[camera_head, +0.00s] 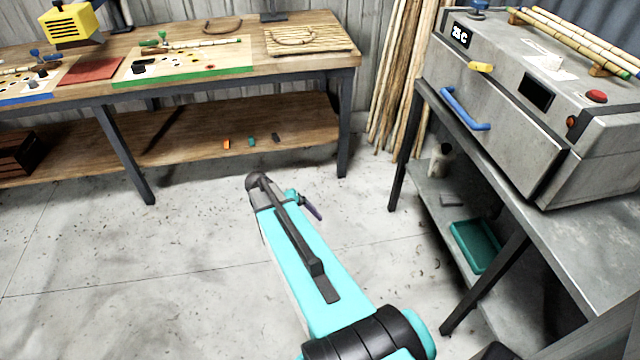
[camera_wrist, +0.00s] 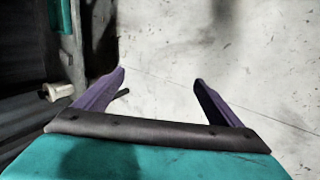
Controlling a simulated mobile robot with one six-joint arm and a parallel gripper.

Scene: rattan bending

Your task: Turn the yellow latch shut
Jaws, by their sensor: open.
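The yellow latch (camera_head: 481,67) is on the upper front edge of a grey metal steam box (camera_head: 500,115) at the right in the head view. It lies roughly level, above the blue door handle (camera_head: 465,110). My gripper shows in the wrist view (camera_wrist: 160,88) with its two purple fingers spread apart and nothing between them. In the head view my arm reaches out over the floor, and only part of the gripper (camera_head: 312,208) shows at its end. The gripper is well to the left of the latch and lower. The latch is not in the wrist view.
The box stands on a grey table (camera_head: 590,235) with a lower shelf holding a teal tray (camera_head: 473,246). A wooden workbench (camera_head: 300,75) with jigs stands at the back left. Rattan poles (camera_head: 400,80) lean between them. The concrete floor between is clear.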

